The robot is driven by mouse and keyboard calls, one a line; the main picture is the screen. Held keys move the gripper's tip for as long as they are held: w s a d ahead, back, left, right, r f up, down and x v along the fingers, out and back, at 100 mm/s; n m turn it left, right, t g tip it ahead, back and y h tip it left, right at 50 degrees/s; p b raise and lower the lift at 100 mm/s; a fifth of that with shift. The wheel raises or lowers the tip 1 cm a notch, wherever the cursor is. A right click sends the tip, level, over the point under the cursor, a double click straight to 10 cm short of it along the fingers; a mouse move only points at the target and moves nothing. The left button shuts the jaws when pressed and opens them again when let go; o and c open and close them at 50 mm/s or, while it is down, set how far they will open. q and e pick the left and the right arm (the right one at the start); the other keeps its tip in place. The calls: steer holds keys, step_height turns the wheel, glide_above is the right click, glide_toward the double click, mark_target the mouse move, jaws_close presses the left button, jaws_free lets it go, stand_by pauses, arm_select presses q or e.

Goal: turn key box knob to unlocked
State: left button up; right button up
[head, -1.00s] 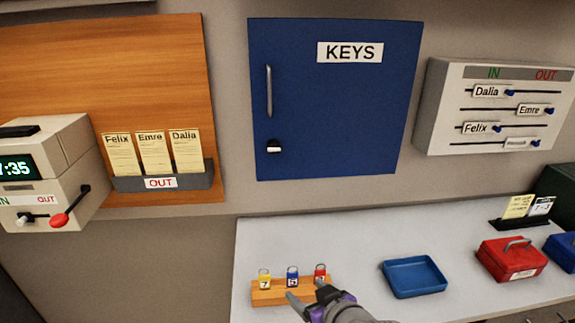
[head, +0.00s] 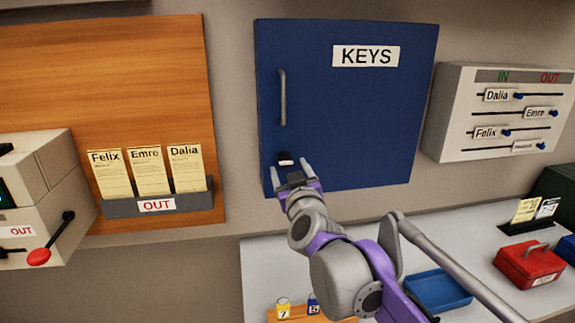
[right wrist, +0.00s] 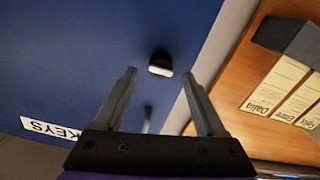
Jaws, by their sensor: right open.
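The blue key box (head: 350,110) hangs on the wall with its door shut, a KEYS label and a grey vertical handle (head: 282,97). Its small black knob with a white face (head: 286,160) is low on the left of the door. My right gripper (head: 291,172) is open and empty, just below the knob in the head view. In the right wrist view the knob (right wrist: 160,66) lies ahead of the two fingers and between their lines, apart from both. My left gripper is out of view.
A card rack (head: 158,204) and a grey box with a red-knobbed lever (head: 40,256) are at left. An IN/OUT slider board (head: 450,130) is at right. Below, the counter holds a key-tag block (head: 300,315), a blue tray (head: 438,290) and a red box (head: 530,264).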

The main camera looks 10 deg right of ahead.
mark_target(285, 159)
steer(key=shift+w, duration=1.35)
jaws_close()
